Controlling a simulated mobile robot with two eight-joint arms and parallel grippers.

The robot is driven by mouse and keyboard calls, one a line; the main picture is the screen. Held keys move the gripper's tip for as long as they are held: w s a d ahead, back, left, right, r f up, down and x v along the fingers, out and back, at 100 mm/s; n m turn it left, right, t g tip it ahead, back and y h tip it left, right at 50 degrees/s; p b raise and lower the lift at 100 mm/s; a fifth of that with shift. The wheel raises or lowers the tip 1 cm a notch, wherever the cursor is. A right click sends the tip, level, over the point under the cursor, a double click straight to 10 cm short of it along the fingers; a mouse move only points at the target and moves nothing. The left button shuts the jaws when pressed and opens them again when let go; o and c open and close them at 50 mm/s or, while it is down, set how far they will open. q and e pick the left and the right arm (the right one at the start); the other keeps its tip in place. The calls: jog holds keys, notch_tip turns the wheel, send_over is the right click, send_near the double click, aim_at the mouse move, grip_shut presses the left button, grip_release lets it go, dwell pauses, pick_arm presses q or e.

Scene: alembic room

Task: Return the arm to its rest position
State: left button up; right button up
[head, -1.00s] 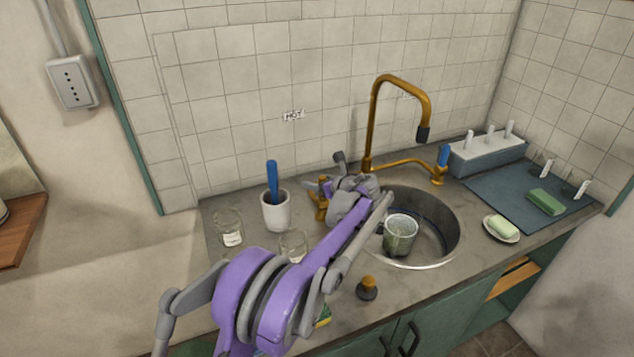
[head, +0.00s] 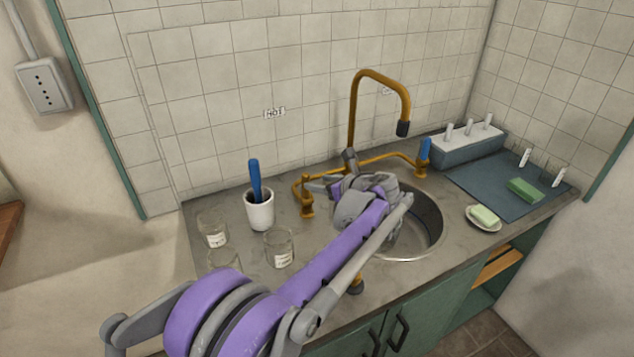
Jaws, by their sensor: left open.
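My left arm, purple and grey, comes in from the lower left and reaches across the counter (head: 330,312). My left gripper (head: 330,173) is open near the brass tap (head: 353,110), above the counter at the sink's left side. No object shows between its fingers. I cannot tell whether it touches the tap's left valve (head: 306,198). The forearm covers the left part of the round sink (head: 432,225), and the mug seen there before is hidden or cannot be made out. My right gripper is not in view.
Glass beakers (head: 279,247) and a white cup (head: 260,211) with a blue-handled tool stand left of the arm. A soap dish (head: 484,225), a blue mat (head: 480,185) and a grey rack (head: 467,146) lie to the right. Tiled walls close the back and right.

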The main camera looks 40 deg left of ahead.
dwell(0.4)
pick_arm(q)
jog(key=s+d+f+n+t+h+p, duration=0.1)
jog(key=s+d+f+n+h, duration=0.3)
jog(key=s+d+n, duration=0.6)
jog(key=s+d+f+n+h+p, duration=0.4)
jog(key=s+d+n+h, duration=0.4)
jog(key=s, duration=1.1)
jog(key=d+f+n, duration=0.1)
jog(key=d+n, duration=0.2)
jog(key=d, duration=0.2)
jog(key=shift+s+f+t, duration=0.25)
jog(key=shift+s+t, duration=0.05)
jog(key=shift+t, duration=0.1)
